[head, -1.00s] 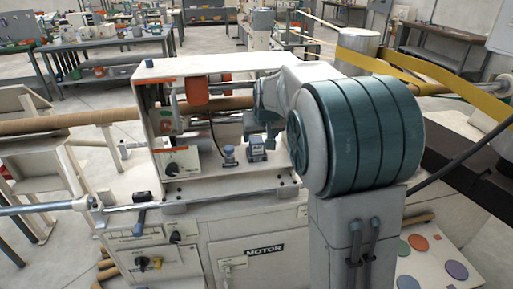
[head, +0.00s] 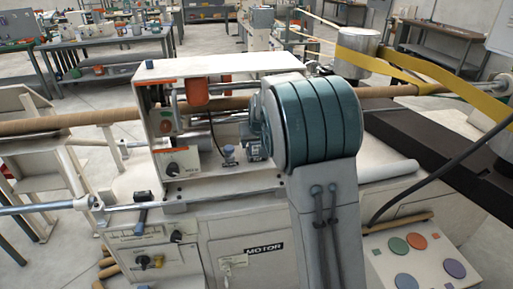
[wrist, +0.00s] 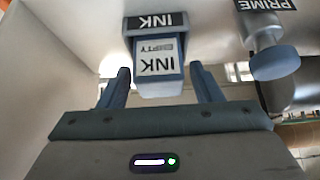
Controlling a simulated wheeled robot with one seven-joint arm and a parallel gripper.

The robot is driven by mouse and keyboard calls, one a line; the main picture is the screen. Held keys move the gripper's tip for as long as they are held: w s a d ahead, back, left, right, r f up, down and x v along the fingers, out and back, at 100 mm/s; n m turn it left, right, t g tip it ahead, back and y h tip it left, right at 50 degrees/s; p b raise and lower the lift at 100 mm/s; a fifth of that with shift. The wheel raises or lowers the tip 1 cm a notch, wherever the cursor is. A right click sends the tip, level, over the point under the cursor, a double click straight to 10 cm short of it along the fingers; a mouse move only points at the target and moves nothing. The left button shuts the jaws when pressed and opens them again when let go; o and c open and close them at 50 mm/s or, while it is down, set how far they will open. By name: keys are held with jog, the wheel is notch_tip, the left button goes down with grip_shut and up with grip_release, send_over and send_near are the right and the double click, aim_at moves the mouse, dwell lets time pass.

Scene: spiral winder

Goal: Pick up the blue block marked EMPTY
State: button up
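The blue block (wrist: 157,82) has a white label reading INK and EMPTY, upside down in the wrist view. It sits against a grey holder (wrist: 128,27) with its own INK plate. My gripper (wrist: 160,68) is open, with one blue-grey finger on each side of the block and visible gaps between. The fingers do not appear to touch it. In the head view my teal arm covers most of the block's spot and hides my gripper.
A blue-capped knob (wrist: 274,62) marked PRIME stands right of the block in the wrist view; the head view shows a blue knob (head: 228,152) there. The white machine housing (head: 215,66) overhangs the shelf. A control box (head: 180,162) stands at left.

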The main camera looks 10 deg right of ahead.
jog(key=c, duration=0.8)
jog(key=shift+r, duration=0.15)
